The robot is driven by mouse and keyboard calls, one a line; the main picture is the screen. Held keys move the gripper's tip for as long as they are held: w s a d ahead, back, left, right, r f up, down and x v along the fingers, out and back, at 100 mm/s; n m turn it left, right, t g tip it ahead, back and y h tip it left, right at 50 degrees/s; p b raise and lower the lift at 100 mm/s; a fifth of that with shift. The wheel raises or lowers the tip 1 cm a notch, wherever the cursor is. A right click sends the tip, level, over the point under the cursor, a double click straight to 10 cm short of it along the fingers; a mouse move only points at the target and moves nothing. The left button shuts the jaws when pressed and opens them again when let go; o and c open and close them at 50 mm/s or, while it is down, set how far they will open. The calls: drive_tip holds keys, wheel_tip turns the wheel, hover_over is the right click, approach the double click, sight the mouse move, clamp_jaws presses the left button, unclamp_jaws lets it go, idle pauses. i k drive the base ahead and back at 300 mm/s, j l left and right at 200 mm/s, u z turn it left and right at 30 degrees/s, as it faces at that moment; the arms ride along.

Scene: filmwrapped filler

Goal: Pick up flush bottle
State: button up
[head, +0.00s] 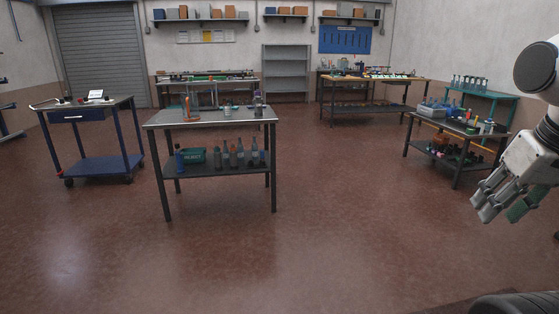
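No bottle carries a label I can read, so I cannot tell which one is the flush bottle. Several upright bottles (239,154) stand on the lower shelf of the near steel table (205,117), right of a green box (193,156). A blue bottle (179,158) stands at the shelf's left end. More small bottles and items stand on the right-hand table, too small to tell apart. My gripper (498,212) hangs at the right edge, pointing down and left, well away from the tables. A greenish part shows at its fingers; I cannot tell whether it is held.
A blue cart (105,166) stands at the left. A low table (452,126) with a clear bin (432,109) stands at the right, and a long workbench (372,82) at the back. The reddish floor (330,220) in the foreground is clear.

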sight(257, 100)
drive_tip(key=i, duration=2.3)
drive_tip(key=i+u, duration=0.2)
drive_tip(key=i, duration=0.3)
drive_tip(key=i+l+u, duration=0.2)
drive_tip(key=i, duration=0.35)
drive_tip(key=i+l+u, duration=0.2)
drive_tip(key=i, duration=0.3)
drive_tip(key=i+l+u, duration=0.35)
drive_tip(key=i, duration=0.1)
